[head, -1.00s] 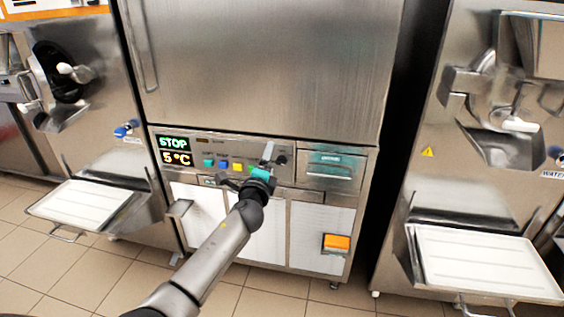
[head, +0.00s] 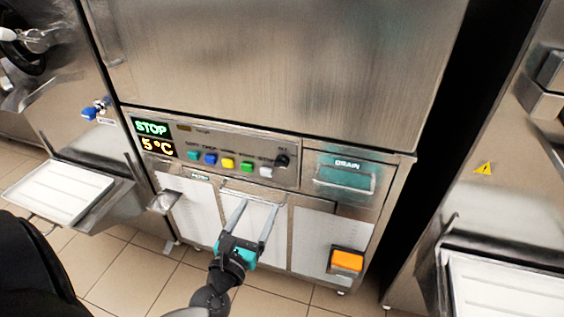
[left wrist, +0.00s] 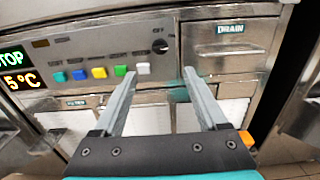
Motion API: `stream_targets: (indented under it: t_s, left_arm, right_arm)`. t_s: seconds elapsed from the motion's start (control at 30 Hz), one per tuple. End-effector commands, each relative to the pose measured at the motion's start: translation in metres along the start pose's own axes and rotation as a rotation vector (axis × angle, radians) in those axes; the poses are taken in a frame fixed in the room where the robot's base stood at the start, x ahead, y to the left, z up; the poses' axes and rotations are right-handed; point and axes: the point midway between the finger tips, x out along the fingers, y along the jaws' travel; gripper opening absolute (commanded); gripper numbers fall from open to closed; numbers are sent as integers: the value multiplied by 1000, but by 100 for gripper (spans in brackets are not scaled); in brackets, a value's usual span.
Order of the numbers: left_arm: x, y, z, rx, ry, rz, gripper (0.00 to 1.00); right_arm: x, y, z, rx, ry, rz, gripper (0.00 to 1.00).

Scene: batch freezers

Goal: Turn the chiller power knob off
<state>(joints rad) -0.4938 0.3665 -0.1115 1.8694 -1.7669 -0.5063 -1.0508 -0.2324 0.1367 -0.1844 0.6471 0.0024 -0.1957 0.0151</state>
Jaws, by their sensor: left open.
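The black chiller knob (head: 282,160) sits at the right end of the control panel (head: 215,143), right of a row of coloured buttons. It also shows in the left wrist view (left wrist: 159,46), with small, blurred lettering above it. My left gripper (head: 258,205) is open and empty in front of the machine, its fingertips below the panel in the head view. In the left wrist view the fingertips (left wrist: 160,73) straddle the line below the knob, apart from it. The display (head: 152,138) reads STOP and 5 °C. My right gripper is not in view.
A drain drawer (head: 345,178) is right of the panel. An orange switch (head: 347,261) is low on the right front panel. A small spout (head: 163,202) juts out at left. Trays (head: 60,190) stick out from machines on both sides. Tiled floor lies in front.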

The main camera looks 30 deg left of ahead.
Motion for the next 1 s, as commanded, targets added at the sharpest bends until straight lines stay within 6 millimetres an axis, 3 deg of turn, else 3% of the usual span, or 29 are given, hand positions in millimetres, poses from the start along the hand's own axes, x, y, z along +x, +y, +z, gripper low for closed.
stream_targets:
  t_s: [0.23, 0.8, 1.0]
  left_arm:
    - [32, 0, 1, -2, -3, 2, 75]
    - [122, 0, 0, -4, -2, 2, 75]
    - [142, 0, -1, -4, 0, 1, 75]
  right_arm:
    - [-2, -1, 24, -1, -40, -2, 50]
    - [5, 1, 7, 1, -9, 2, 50]
    - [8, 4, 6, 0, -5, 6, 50]
